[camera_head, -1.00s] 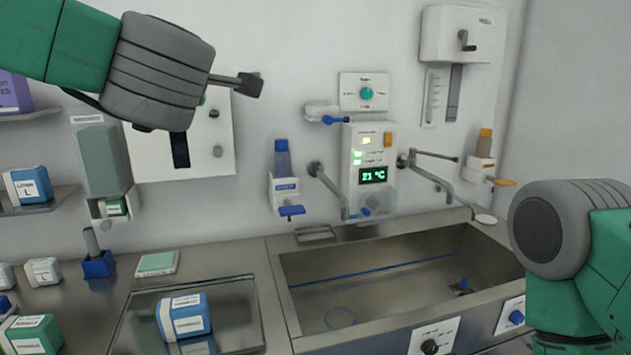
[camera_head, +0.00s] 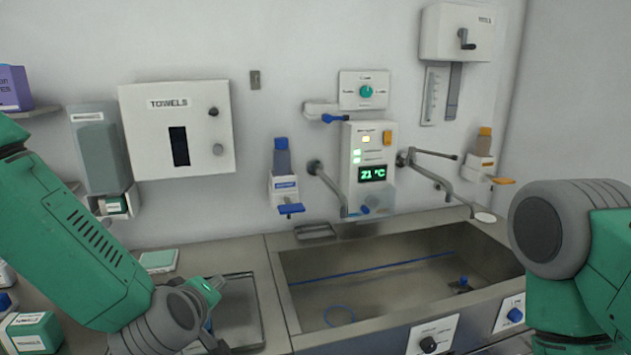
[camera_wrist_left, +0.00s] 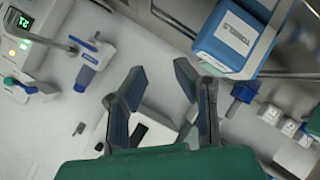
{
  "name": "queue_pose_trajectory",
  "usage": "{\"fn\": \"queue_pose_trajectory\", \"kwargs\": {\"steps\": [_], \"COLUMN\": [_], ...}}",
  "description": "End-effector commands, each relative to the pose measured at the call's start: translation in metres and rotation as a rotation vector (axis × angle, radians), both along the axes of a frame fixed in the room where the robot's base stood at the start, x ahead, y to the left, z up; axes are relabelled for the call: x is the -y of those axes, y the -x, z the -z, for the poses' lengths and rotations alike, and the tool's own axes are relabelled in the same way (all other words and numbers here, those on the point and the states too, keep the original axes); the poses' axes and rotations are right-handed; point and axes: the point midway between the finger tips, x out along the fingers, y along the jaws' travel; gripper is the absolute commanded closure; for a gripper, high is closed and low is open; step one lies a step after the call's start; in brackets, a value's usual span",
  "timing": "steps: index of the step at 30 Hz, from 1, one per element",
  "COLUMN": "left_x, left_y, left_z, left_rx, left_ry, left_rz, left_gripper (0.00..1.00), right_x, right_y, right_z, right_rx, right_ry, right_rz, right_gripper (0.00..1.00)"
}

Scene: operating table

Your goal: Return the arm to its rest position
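My left arm (camera_head: 75,245) reaches down from the left edge in the head view, its wrist low over the left counter and tray. In the left wrist view my left gripper (camera_wrist_left: 158,68) has its two dark fingers spread apart, with nothing held between them. A blue box with a white label (camera_wrist_left: 235,38) lies beyond the right finger and clear of it. In the head view the arm hides this box. My right arm (camera_head: 565,235) stands at the right edge in front of the sink; its gripper is out of the picture.
A steel tray (camera_head: 243,310) lies left of the sink (camera_head: 375,285). The towel dispenser (camera_head: 205,130), soap dispenser (camera_head: 284,170) and temperature panel (camera_head: 370,160) are on the wall. A green-white box (camera_head: 35,335) stands at lower left. The space before the wall is free.

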Motion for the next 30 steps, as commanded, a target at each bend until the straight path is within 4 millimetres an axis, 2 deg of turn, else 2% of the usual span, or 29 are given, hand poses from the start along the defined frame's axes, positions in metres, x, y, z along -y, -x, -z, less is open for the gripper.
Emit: {"fn": "queue_pose_trajectory", "kwargs": {"steps": [1, 3, 5, 6, 8, 9, 12, 15, 22, 23, 24, 30], "left_x": [-0.005, -0.012, -0.020, -0.025, -0.034, -0.040, -0.056, -0.071, -0.102, -0.105, -0.101, -0.096], "left_y": [0.020, 0.050, 0.079, 0.099, 0.133, 0.156, 0.212, 0.262, 0.363, 0.373, 0.363, 0.351], "left_z": [0.039, 0.084, 0.119, 0.142, 0.172, 0.190, 0.225, 0.247, 0.269, 0.272, 0.287, 0.329], "left_rx": [-0.082, -0.185, -0.277, -0.337, -0.431, -0.492, -0.635, -0.758, -0.999, -1.020, -0.996, -0.970], "left_ry": [-0.052, -0.117, -0.167, -0.198, -0.242, -0.266, -0.317, -0.353, -0.396, -0.399, -0.408, -0.438], "left_rz": [0.052, 0.131, 0.197, 0.244, 0.316, 0.364, 0.475, 0.574, 0.767, 0.789, 0.787, 0.807], "left_gripper": [0.74, 0.74, 0.74, 0.74, 0.74, 0.74, 0.74, 0.74, 0.74, 0.74, 0.74, 0.74], "right_x": [0.000, 0.000, 0.000, 0.000, 0.000, 0.000, 0.000, 0.000, 0.000, 0.000, 0.000, 0.000], "right_y": [0.000, 0.000, 0.000, 0.000, 0.000, 0.000, 0.000, 0.000, 0.000, 0.000, -0.001, 0.001], "right_z": [0.000, 0.000, 0.000, 0.000, 0.000, 0.000, 0.000, 0.000, 0.000, 0.002, 0.017, 0.062], "right_rx": [0.000, 0.000, 0.000, 0.000, 0.000, 0.000, 0.000, 0.000, 0.000, 0.000, 0.002, -0.001], "right_ry": [0.000, 0.000, 0.000, 0.000, 0.000, 0.000, 0.000, 0.000, 0.000, 0.000, 0.000, 0.000], "right_rz": [0.000, 0.000, 0.000, 0.000, 0.000, 0.000, 0.000, 0.000, 0.000, 0.000, 0.000, 0.000], "right_gripper": [0.60, 0.60, 0.60, 0.60, 0.60, 0.60, 0.60, 0.60, 0.60, 0.60, 0.60, 0.60]}}
